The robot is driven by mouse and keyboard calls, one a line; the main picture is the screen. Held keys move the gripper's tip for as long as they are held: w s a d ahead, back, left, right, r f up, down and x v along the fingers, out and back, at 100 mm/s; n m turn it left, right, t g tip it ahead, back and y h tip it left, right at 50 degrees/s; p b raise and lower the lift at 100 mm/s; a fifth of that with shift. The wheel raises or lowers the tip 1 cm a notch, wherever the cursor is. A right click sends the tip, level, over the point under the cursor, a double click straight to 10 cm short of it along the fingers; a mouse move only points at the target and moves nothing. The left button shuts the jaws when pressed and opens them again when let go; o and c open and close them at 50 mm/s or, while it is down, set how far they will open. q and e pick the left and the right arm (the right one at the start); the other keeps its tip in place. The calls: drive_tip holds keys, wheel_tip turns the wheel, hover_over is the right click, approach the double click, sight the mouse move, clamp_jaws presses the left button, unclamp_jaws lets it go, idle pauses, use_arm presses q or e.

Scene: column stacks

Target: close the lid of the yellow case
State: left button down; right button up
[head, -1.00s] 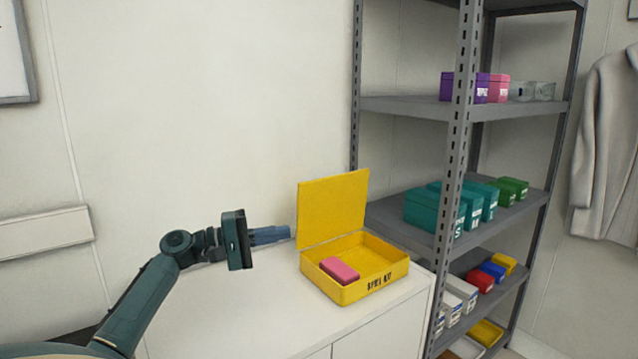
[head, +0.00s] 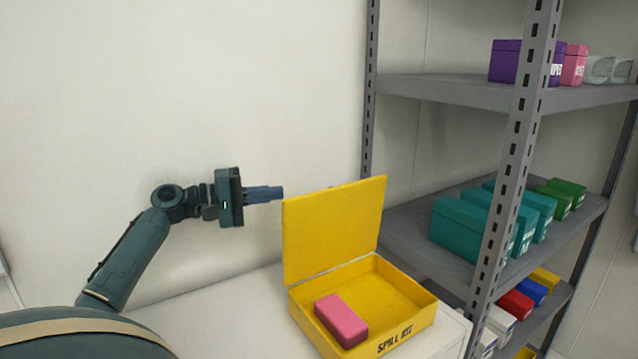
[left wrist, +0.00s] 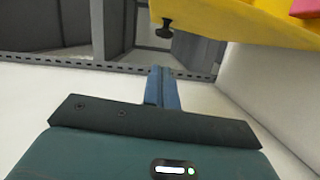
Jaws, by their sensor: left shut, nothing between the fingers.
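The yellow case (head: 409,341) stands on the white cabinet with its lid (head: 333,230) raised, roughly upright at the back left edge. A pink block (head: 341,320) lies inside the case, at its left. My left gripper (head: 281,193) is shut and empty, pointing right. Its fingertips are at the lid's upper left edge in the head view; I cannot tell if they touch it. In the left wrist view the shut fingers (left wrist: 158,70) show below the yellow lid (left wrist: 240,22), with a small gap in the picture. My right gripper is not in view.
The white cabinet top (head: 215,310) is clear left of the case. A grey metal shelf rack (head: 505,170) stands close on the right, with teal boxes (head: 470,225), purple and pink boxes and others. A wall is behind.

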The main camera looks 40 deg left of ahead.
use_arm(q)
drive_tip(key=p+x, duration=0.2)
drive_tip(key=x, duration=0.7)
drive_tip(key=shift+w+d, duration=0.25)
drive_tip(key=shift+d, duration=0.05)
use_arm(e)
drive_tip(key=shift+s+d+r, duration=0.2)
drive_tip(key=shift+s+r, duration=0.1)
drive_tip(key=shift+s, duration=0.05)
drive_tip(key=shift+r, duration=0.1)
